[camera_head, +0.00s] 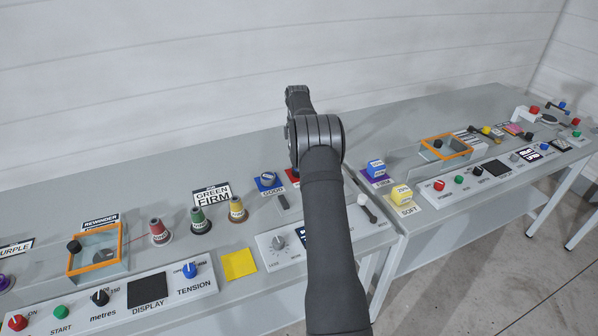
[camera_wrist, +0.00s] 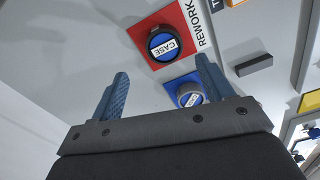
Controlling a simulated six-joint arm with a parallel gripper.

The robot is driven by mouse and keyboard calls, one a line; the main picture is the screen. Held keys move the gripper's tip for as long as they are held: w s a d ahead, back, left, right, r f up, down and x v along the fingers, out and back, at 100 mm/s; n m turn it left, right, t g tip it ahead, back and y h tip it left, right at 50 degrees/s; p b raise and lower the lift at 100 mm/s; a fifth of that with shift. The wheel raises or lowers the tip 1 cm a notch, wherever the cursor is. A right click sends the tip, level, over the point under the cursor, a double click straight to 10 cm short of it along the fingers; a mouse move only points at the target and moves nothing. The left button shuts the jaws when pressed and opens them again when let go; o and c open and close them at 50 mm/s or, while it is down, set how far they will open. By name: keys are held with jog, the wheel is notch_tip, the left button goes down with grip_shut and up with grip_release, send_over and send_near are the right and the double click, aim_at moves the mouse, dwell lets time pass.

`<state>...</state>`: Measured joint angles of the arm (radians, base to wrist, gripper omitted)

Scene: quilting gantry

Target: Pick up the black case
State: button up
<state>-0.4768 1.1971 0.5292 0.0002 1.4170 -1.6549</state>
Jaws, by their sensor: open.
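The black case (camera_wrist: 163,44) is a round, dark-sided piece with a blue top and a white CASE label. It lies on a red mat marked REWORK (camera_wrist: 190,15) in the wrist view, beyond my fingertips. A second round case (camera_wrist: 189,96) with a blue label sits on a blue mat beside it, partly hidden by my right finger. It also shows in the head view (camera_head: 267,178). There my arm hides the black case and most of the red mat (camera_head: 292,175). My gripper (camera_wrist: 162,70) is open, with nothing between its fingers.
A small dark block (camera_wrist: 254,65) lies near the red mat. In the head view, red, green and yellow cones (camera_head: 200,221) stand left of my arm, near an orange-framed box (camera_head: 97,250). Blue (camera_head: 376,168) and yellow (camera_head: 401,194) cubes stand on the right.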

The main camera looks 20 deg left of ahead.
jog(key=shift+s+d+f, duration=0.1)
jog(key=shift+d+f, duration=0.1)
jog(key=shift+f, duration=1.35)
jog(key=shift+s+d+f, duration=0.1)
jog(key=shift+d+f, duration=0.05)
jog(key=shift+f, duration=1.4)
jog(key=shift+c, duration=0.2)
jog(key=c, duration=1)
